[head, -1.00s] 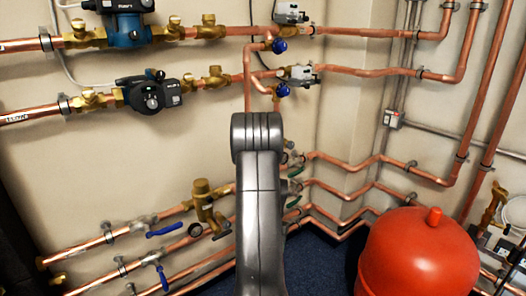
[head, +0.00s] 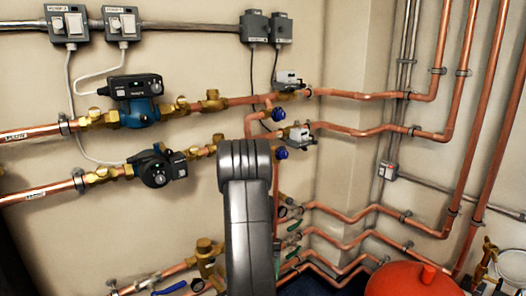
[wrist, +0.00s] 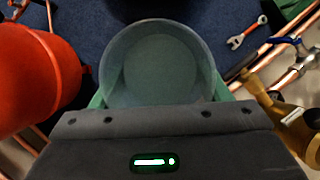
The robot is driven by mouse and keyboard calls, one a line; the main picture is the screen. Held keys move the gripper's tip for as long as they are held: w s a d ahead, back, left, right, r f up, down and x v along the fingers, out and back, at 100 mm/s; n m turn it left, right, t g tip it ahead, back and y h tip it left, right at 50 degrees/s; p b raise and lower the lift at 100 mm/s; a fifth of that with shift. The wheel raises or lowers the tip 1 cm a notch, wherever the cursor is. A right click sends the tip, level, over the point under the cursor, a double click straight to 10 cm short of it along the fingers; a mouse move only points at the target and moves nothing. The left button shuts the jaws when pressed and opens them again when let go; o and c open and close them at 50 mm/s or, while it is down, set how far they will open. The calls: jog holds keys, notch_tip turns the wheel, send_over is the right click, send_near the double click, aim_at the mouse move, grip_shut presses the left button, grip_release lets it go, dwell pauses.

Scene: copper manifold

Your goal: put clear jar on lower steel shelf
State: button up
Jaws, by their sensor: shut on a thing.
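The clear jar (wrist: 155,62) shows in the wrist view as a see-through round vessel, seen from above, directly in front of my gripper (wrist: 160,98). My gripper is shut on the jar, with greenish finger parts at both sides of it. Blue floor shows behind the jar. In the head view my arm stands in the middle, and the gripper and jar are hidden. The lower steel shelf cannot be made out in either current view.
A red tank (head: 412,280) stands at the lower right and also shows in the wrist view (wrist: 38,70). Copper pipes with pumps (head: 155,168) and valves line the wall. A red-handled wrench (wrist: 247,33) lies on the blue floor (wrist: 88,14). A white bucket (head: 510,268) is at the right edge.

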notch_tip(320, 180, up, 12)
jog(key=s+p, duration=0.1)
jog(key=p, duration=1.6)
jog(key=shift+s+r, duration=0.25)
jog(key=shift+s, duration=0.15)
